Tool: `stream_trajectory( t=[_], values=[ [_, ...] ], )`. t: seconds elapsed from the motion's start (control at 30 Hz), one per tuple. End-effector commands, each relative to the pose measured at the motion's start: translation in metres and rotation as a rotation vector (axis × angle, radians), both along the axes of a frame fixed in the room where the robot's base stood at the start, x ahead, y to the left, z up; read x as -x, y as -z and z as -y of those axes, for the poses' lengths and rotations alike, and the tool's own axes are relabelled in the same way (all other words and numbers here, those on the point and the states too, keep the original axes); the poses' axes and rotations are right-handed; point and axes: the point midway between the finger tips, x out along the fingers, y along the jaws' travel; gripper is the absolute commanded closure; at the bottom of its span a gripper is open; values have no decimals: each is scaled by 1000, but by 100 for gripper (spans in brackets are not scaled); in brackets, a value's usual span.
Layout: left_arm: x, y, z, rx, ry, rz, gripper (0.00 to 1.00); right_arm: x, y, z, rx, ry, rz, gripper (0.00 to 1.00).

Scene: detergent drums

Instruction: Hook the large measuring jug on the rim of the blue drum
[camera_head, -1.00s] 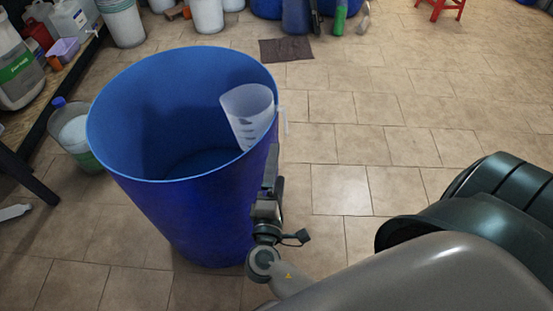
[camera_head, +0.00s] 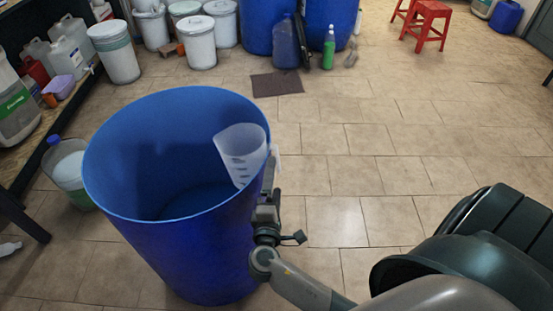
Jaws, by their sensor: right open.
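The large blue drum (camera_head: 185,245) stands open on the tiled floor at left of centre. The white translucent measuring jug (camera_head: 240,153) is at the drum's right rim, its body inside the drum, tilted, with dark graduation marks showing. Its handle (camera_head: 276,165) shows just outside the rim. My right gripper (camera_head: 270,190) is outside the drum's right wall, just below the handle, open and apparently clear of the jug. The fingertips are small and partly merge with the drum's dark side. My left gripper is not in view.
A jug with a blue cap (camera_head: 65,170) stands on the floor left of the drum. White buckets (camera_head: 197,42), more blue drums (camera_head: 268,25) and a green bottle (camera_head: 329,48) stand at the back. A dark mat (camera_head: 277,83) lies behind the drum.

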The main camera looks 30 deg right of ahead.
Motion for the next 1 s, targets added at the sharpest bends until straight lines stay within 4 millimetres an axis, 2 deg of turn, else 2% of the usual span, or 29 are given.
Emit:
stream_trajectory(
  t=[0.3, 0.5, 0.97, 1.0],
  values=[
    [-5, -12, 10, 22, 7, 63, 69, -41, -1, 33, 2, 0, 1, 0],
    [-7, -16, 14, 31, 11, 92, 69, -58, 1, 47, 1, 0, -1, 0],
    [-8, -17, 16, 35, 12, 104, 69, -65, 2, 53, -1, 0, 0, 0],
    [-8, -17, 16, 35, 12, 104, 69, -65, 2, 53, -1, 0, 0, 2]
  ],
)
